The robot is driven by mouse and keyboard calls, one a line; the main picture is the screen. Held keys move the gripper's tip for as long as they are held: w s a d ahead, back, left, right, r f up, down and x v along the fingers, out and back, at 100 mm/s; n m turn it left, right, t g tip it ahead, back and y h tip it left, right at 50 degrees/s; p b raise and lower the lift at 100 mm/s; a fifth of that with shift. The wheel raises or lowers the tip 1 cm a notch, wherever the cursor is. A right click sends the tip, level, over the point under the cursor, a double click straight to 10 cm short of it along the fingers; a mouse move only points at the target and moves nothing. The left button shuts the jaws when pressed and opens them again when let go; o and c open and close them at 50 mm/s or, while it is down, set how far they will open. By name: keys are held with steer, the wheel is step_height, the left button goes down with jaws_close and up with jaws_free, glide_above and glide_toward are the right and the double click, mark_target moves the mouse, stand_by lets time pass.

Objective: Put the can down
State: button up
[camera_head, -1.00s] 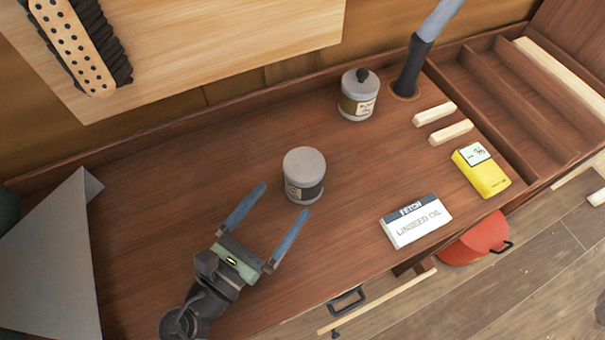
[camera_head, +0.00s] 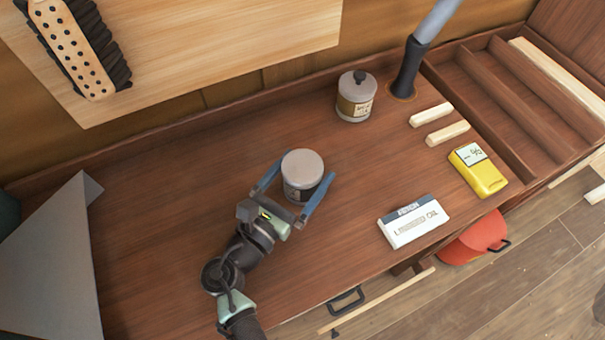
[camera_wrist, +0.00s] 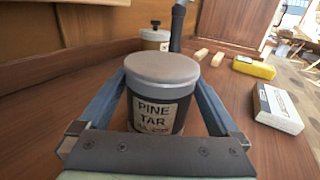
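A grey can with a dark band and a pale label reading "PINE TAR" (camera_head: 302,177) stands upright on the wooden bench top (camera_head: 180,220). It also shows in the wrist view (camera_wrist: 160,92), between my fingers. My gripper (camera_head: 297,184) is around the can, one blue finger on each side. In the wrist view the fingers (camera_wrist: 160,84) are spread wide, with a narrow gap visible beside the can. The can's base is partly hidden by the gripper body in the wrist view.
A lidded can with a knob (camera_head: 355,97) stands behind, beside a grey pole (camera_head: 411,68). Two pale wood blocks (camera_head: 447,133), a yellow meter (camera_head: 478,170) and a white linseed oil box (camera_head: 413,221) lie to the right. The bench's left middle is clear.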

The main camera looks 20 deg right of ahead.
steer(key=c, duration=1.4)
steer(key=shift+r, duration=0.1)
jaws_close()
